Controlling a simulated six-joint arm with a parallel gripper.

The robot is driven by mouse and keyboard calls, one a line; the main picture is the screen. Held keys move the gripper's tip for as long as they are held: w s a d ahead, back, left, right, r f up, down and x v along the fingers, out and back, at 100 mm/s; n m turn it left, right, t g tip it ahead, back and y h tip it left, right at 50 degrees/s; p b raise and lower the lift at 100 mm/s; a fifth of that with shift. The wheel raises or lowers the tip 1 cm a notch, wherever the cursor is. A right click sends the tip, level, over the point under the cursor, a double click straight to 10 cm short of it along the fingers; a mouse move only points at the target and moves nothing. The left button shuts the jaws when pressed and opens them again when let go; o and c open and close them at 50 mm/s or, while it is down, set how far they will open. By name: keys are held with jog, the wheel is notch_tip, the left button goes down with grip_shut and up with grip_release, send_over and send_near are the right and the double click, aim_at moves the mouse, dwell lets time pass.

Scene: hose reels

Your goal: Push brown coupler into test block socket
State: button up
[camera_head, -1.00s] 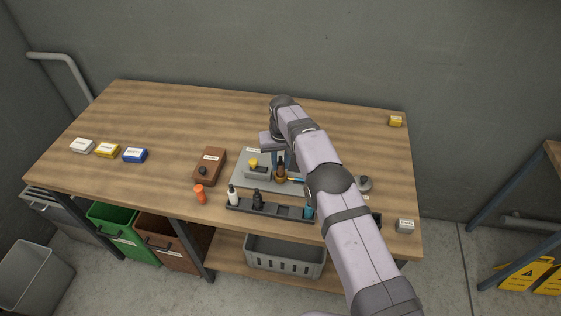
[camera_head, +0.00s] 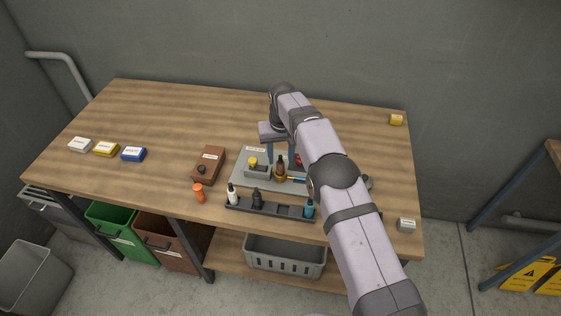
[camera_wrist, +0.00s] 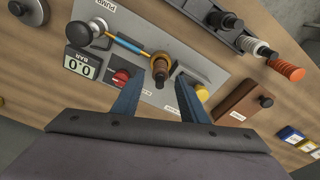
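The brown coupler (camera_head: 281,170) stands on the grey test panel (camera_wrist: 152,18), at the end of a blue and orange hose piece (camera_wrist: 126,42). In the wrist view the coupler (camera_wrist: 160,66) appears between and just beyond my fingertips. My gripper (camera_wrist: 160,84) is open, with one blue finger on each side and a gap to the coupler. In the head view my gripper (camera_head: 281,158) is above the coupler. A grey block with a yellow knob (camera_wrist: 202,91) stands beside the coupler. The socket under the coupler is hidden, so I cannot tell how deep it sits.
A red knob (camera_wrist: 121,76) and a gauge reading 0.0 (camera_wrist: 83,63) are near one finger. An orange piece (camera_head: 198,192) and a brown box (camera_head: 209,166) stand left.

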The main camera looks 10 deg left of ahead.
notch_tip(320, 180, up, 9)
jog(key=s+b, duration=0.1)
jog(key=shift+d+f, duration=0.2)
jog(key=s+d+r+m, duration=0.1)
jog(key=s+d, duration=0.4)
jog(key=d, duration=0.4)
jog(key=s+d+m, duration=0.1)
jog(key=s+d, duration=0.5)
jog(key=d, duration=0.4)
jog(key=s+d+f, duration=0.1)
jog(key=s+d, duration=0.2)
jog(key=s, duration=0.4)
jog(key=s+d+f+m, duration=0.1)
jog(key=s+d+f, duration=0.1)
jog(key=s, duration=0.5)
jog(key=s+d+f+m+g, duration=0.1)
jog(key=s+d+f, duration=0.1)
jog(key=s+d, duration=0.2)
jog(key=s, duration=0.3)
jog(key=shift+s+f+h, duration=0.25)
jog(key=shift+s+h, duration=0.05)
